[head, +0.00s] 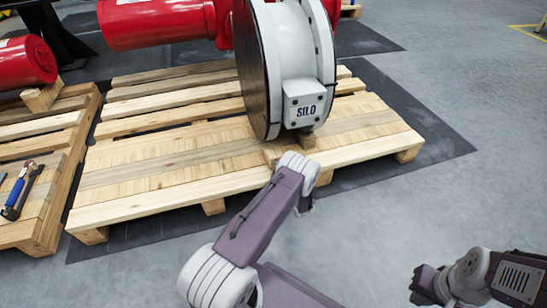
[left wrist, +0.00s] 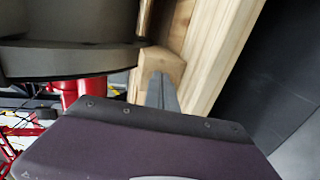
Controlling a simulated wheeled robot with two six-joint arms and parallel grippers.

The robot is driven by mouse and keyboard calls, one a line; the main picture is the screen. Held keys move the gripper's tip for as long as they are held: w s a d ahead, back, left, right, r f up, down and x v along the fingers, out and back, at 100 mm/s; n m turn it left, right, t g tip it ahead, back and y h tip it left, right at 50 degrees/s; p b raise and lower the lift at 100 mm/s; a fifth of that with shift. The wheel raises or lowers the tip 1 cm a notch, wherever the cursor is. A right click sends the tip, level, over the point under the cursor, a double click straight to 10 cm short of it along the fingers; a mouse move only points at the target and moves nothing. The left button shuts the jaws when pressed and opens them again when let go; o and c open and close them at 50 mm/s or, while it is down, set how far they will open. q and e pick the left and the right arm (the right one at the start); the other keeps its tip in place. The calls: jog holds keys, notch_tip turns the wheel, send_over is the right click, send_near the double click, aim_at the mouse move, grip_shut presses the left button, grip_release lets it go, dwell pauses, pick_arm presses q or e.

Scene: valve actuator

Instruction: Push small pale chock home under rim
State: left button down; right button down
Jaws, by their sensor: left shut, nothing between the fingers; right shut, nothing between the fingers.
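The small pale chock (left wrist: 160,65) is a wooden block beside the dark rim (left wrist: 80,57) of the valve body in the left wrist view. My left gripper (left wrist: 158,85) is shut and empty, its narrow metal tip close to the chock's near end; I cannot tell if they touch. In the head view the round white valve body (head: 292,50) stands on the pallet (head: 180,165). A pale wood piece (head: 271,156) shows by its foot, partly behind my left arm, which hides the left fingertips. My right gripper (head: 424,284) is shut and empty, low at right, away from the pallet.
A red actuator (head: 155,22) extends left from the valve body. A second pallet (head: 45,215) at left holds tools (head: 22,190) and another red cylinder (head: 25,62). The grey floor to the right of the pallet is clear.

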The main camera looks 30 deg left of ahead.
aim_at(274, 155)
pick_arm(q)
jog(key=shift+w+a, duration=0.1)
dwell(0.6)
jog(key=shift+w+a+b, duration=1.15)
jog(key=shift+w+a, duration=0.25)
jog(key=shift+a, duration=0.25)
jog(key=shift+w+a, duration=0.35)
jog(key=shift+a, duration=0.1)
jog(key=shift+w+a, duration=0.2)
jog(key=shift+w+a, duration=0.15)
jog(key=shift+a, duration=0.05)
